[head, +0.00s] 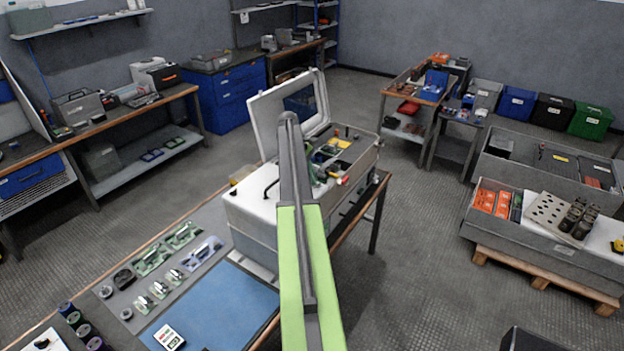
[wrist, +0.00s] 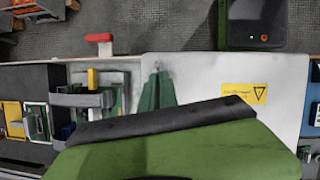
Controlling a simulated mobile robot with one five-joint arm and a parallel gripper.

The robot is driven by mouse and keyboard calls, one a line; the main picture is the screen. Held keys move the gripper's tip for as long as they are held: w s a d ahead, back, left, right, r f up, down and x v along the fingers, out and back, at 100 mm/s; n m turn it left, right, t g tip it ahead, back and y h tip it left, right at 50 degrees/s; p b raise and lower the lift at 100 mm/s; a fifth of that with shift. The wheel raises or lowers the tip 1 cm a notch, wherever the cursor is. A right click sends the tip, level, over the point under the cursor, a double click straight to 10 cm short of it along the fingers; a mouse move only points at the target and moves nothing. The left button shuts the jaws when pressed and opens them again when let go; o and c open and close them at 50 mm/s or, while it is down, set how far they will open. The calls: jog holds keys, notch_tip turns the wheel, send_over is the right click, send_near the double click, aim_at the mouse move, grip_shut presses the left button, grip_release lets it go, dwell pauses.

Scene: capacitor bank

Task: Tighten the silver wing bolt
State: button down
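I cannot make out the silver wing bolt in either view. In the head view, a grey equipment case (head: 250,210) with an open lid (head: 263,118) stands at the bench's far end, with small parts inside. My green and dark arm covers part of it, and my gripper's tips are hidden there. In the wrist view, a large green body with a black front bar, which looks like part of my gripper (wrist: 165,122), covers the lower middle. A pale panel (wrist: 205,75) lies beyond it, and a dark green ridged part (wrist: 157,92) shows at its left side. No fingertips show clearly.
In the wrist view, a red-topped post (wrist: 99,42), a yellow-tipped part (wrist: 92,80) and a warning label (wrist: 245,93) are around the panel. In the head view, a blue mat (head: 215,312) and several small metal parts (head: 160,288) lie on the bench.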

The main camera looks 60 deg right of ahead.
jog(key=shift+s+d+m+y, duration=0.15)
jog(key=shift+m+y, duration=0.55)
jog(key=shift+m, duration=0.9)
